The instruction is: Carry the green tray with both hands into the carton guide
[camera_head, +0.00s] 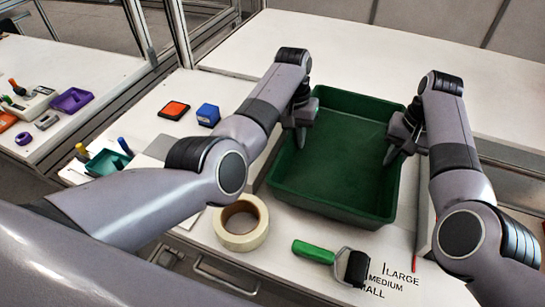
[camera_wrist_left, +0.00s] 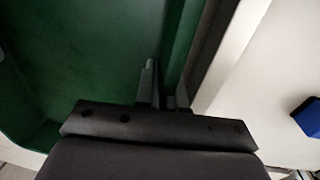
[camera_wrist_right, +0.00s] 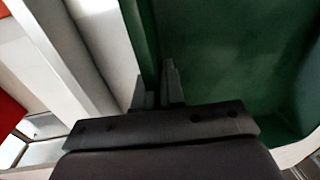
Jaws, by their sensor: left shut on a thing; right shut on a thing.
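The green tray (camera_head: 345,160), empty and open-topped, is in the middle of the head view. My left gripper (camera_head: 301,128) is shut on its left wall, with a finger inside the tray; the left wrist view also shows the tray (camera_wrist_left: 85,60). My right gripper (camera_head: 398,142) is shut on its right wall, and the tray also fills much of the right wrist view (camera_wrist_right: 225,60). A dark upright strip (camera_head: 264,172) on the left and a pale one (camera_head: 424,222) on the right flank the tray, perhaps the carton guide. I cannot tell whether the tray touches the table.
A tape roll (camera_head: 241,222) and a green-handled roller (camera_head: 335,262) lie close to the tray's near side. A blue block (camera_head: 208,114) and an orange-black pad (camera_head: 174,110) lie to the left. The white table (camera_head: 350,50) is clear behind the tray.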

